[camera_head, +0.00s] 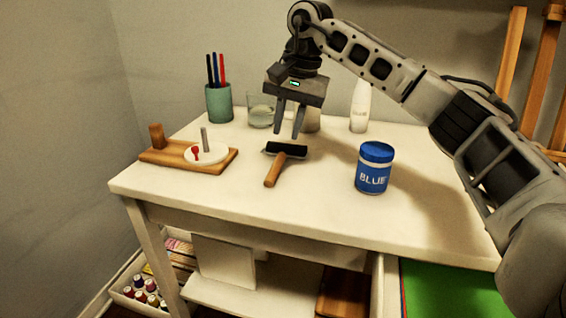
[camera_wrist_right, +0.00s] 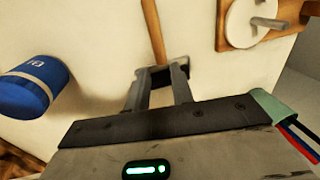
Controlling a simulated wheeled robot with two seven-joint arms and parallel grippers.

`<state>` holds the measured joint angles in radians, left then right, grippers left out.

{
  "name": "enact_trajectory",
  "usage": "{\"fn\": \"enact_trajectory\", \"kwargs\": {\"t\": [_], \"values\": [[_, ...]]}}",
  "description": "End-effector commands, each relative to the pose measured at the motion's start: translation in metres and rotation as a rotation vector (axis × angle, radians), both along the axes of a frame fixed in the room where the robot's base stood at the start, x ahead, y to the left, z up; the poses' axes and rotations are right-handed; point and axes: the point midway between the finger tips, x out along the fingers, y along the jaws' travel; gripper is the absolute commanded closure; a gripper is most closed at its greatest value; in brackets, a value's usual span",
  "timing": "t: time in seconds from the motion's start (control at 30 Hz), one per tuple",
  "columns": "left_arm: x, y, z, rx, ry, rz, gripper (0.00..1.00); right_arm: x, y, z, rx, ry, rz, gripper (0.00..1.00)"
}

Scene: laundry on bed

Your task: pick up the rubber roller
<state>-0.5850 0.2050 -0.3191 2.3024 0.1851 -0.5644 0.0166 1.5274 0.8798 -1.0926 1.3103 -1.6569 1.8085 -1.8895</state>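The rubber roller (camera_head: 275,171) lies on the white table, with a wooden handle pointing toward the front and a black roller head at the back. My right gripper (camera_head: 286,134) points down just above and behind the black head, with its two fingers apart and nothing held between them. In the right wrist view, the roller's wooden handle (camera_wrist_right: 153,30) runs up from the fingertips of my right gripper (camera_wrist_right: 160,73). The black head is partly hidden by the fingers there, and I cannot tell whether they touch it. My left gripper is not in view.
A blue paint jar (camera_head: 373,168) stands to the right. A wooden board (camera_head: 160,155) with a white disc lies to the left. Behind are a green pen cup (camera_head: 219,103), a glass (camera_head: 261,111) and a white bottle (camera_head: 360,107). The table's front (camera_head: 260,205) is clear.

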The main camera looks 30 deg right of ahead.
Motion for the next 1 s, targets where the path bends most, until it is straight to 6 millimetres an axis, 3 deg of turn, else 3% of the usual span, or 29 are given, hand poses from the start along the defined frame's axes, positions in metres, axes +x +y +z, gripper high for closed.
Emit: {"fn": "enact_trajectory", "kwargs": {"t": [0.1,0.37,0.47,0.6,0.87,0.97,1.0], "values": [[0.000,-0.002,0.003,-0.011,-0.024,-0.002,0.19,0.002,0.002,-0.016,0.000,0.000,-0.001,0.77],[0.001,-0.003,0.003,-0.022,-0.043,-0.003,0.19,0.004,0.004,-0.032,0.001,0.001,-0.001,0.77],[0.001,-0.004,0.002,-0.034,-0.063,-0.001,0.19,0.005,0.005,-0.047,0.001,0.001,-0.001,0.77],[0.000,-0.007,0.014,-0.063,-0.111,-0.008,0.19,0.008,0.008,-0.067,0.001,0.001,0.000,0.77],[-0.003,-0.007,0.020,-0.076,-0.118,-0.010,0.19,0.009,0.009,-0.071,0.002,-0.001,0.000,0.77],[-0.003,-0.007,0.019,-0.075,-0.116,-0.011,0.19,0.009,0.009,-0.071,0.002,-0.001,0.000,0.99],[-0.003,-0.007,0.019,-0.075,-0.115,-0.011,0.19,0.009,0.009,-0.071,0.002,-0.001,0.000,1.00]]}}
